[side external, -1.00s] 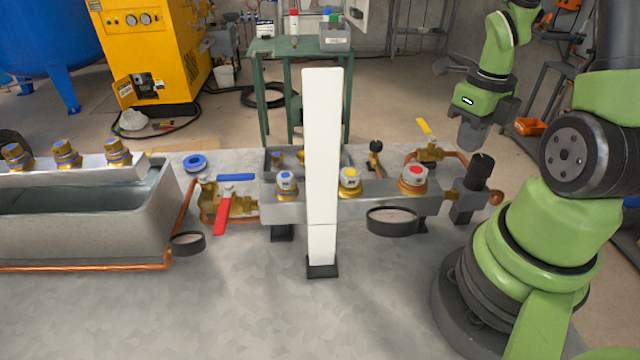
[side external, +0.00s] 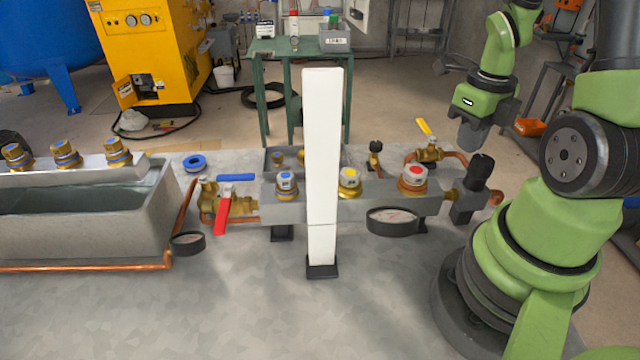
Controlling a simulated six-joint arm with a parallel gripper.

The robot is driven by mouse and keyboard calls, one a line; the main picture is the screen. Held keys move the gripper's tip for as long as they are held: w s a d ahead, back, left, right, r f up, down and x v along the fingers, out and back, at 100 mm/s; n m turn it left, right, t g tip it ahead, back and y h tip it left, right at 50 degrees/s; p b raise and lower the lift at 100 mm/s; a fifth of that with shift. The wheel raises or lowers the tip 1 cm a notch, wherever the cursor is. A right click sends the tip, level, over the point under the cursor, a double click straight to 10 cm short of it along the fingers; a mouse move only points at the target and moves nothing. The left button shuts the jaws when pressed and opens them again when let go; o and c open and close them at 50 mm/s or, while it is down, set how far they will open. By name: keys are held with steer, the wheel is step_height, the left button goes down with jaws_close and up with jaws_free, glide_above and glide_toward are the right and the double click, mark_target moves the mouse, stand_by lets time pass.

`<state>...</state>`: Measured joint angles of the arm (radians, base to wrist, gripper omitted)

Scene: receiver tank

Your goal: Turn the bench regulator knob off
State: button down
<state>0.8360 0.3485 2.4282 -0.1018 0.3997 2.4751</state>
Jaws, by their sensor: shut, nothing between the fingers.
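A black ribbed knob (side external: 481,167) stands upright on a dark grey block at the right end of the grey manifold (side external: 290,212); it looks like the bench regulator knob. My gripper (side external: 472,146) points down just above and slightly left of this knob in the picture. It is shut and holds nothing. I cannot tell from this one view how far apart they are in depth, and no touch is clear. The knob's markings are too small to read.
A tall white post (side external: 322,160) stands in front of the manifold. Blue, yellow and red capped fittings top it. A yellow-handled valve (side external: 429,150) and a smaller black knob (side external: 376,147) are behind. A red-handled valve (side external: 223,210) is left. The front bench is clear.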

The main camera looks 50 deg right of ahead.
steer(key=shift+a+f, duration=0.2)
steer(key=shift+f, duration=0.35)
step_height(320, 180, up, 6)
steer(key=shift+w+d, duration=0.2)
steer(key=shift+w, duration=0.2)
steer(key=a+r+n+t+y, duration=0.1)
steer(key=a+r+n+t, duration=0.2)
steer(key=n, duration=1.4)
steer(key=a+r+n+t+y, duration=0.1)
steer(key=a+r+n+t, duration=0.3)
steer(key=a+r+n, duration=0.5)
steer(key=a+n, duration=0.6)
steer(key=n, duration=0.2)
steer(key=shift+s+r+n, duration=0.2)
steer(key=shift+s+n, duration=0.05)
steer(key=shift+n, duration=0.15)
